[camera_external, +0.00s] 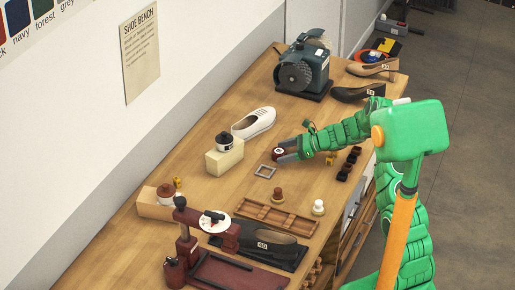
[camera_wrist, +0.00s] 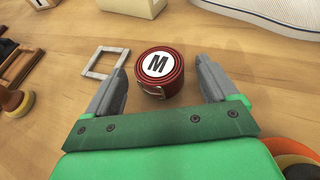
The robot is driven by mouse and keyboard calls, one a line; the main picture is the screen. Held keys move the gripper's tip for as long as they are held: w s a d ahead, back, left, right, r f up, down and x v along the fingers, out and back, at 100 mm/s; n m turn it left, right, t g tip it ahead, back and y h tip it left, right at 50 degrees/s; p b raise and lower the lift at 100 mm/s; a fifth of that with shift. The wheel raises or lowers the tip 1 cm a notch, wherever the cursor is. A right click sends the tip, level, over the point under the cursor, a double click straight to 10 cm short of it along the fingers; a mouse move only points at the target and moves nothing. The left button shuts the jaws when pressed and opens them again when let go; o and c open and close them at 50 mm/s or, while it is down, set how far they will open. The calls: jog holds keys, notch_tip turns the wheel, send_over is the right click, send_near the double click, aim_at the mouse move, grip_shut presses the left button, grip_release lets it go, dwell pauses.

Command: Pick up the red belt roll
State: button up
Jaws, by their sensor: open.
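The red belt roll (camera_wrist: 158,73) lies flat on the wooden bench, with a white round label marked M on top and a small buckle at its front side. In the external view the roll (camera_external: 279,152) sits at the tips of my gripper. My gripper (camera_wrist: 165,83) is open, its grey fingers on either side of the roll. In the wrist view there is a gap between each finger and the roll, and the roll sits around the fingertips. In the external view my gripper (camera_external: 287,150) reaches in low from the right and partly hides the roll.
A grey square frame (camera_wrist: 105,62) lies left of the roll. A white shoe (camera_external: 254,123) and a cream block (camera_external: 224,157) with a dark-lidded pot (camera_external: 224,141) stand behind. A wooden tray (camera_external: 276,217) is nearer the camera. A grinder (camera_external: 305,72) stands at the far end.

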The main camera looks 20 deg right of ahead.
jog(key=shift+w+a+f, duration=0.15)
jog(key=shift+a+f, duration=0.05)
jog(key=shift+a, duration=0.2)
jog(key=c, duration=1.2)
jog(key=shift+r, duration=0.15)
